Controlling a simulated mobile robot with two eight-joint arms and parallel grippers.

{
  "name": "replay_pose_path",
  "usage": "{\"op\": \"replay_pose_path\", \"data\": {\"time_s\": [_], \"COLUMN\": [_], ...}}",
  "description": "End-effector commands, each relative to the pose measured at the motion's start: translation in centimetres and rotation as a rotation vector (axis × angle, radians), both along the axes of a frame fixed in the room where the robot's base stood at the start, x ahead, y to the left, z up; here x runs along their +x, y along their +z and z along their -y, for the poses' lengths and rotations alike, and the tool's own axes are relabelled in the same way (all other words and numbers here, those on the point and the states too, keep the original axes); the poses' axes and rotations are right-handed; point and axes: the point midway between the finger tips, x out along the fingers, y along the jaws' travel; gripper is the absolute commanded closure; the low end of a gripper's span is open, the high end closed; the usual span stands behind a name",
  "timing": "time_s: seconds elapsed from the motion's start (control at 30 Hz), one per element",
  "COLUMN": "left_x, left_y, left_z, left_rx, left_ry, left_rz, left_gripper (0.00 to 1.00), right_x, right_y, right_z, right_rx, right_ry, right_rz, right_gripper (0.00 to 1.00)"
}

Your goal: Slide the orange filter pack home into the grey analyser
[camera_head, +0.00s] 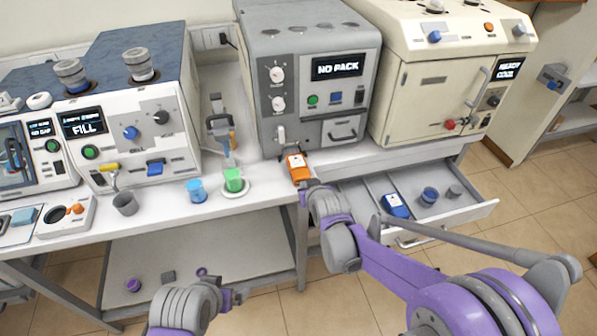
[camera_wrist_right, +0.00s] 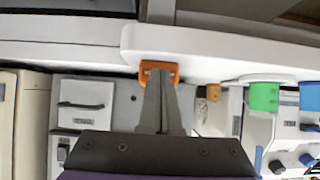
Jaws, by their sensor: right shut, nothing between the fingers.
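The orange filter pack (camera_head: 298,167) lies at the front foot of the grey analyser (camera_head: 312,75), close to the bench's front edge. The analyser's display reads NO PACK. I cannot tell whether the pack's far end is inside the analyser. My right gripper (camera_head: 306,186) is at the near end of the pack. In the right wrist view, the fingers (camera_wrist_right: 159,80) are together, with their tips in front of the orange pack (camera_wrist_right: 173,68); whether they touch it is unclear. My left gripper (camera_head: 230,297) is low, below the bench front; its jaws are too small to judge.
A green beaker (camera_head: 233,181) on a white dish and a blue beaker (camera_head: 196,191) stand left of the pack. An open drawer (camera_head: 462,207) juts out to the right, holding a blue item (camera_head: 396,206) and cups. A cream machine (camera_head: 430,95) stands right of the analyser.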

Motion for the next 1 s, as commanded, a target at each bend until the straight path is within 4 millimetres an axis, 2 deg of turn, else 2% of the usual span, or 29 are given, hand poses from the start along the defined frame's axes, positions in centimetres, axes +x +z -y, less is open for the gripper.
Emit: {"op": "replay_pose_path", "data": {"time_s": [1.0], "left_x": [0.0], "left_y": [-0.1], "left_z": [0.0], "left_rx": [0.000], "left_ry": [0.000], "left_rz": [-0.001], "left_gripper": [0.00], "right_x": [3.0], "right_y": [-0.1], "right_z": [-1.0], "right_rx": [0.000], "right_ry": [0.000], "right_rz": [0.000], "right_gripper": [1.00]}}
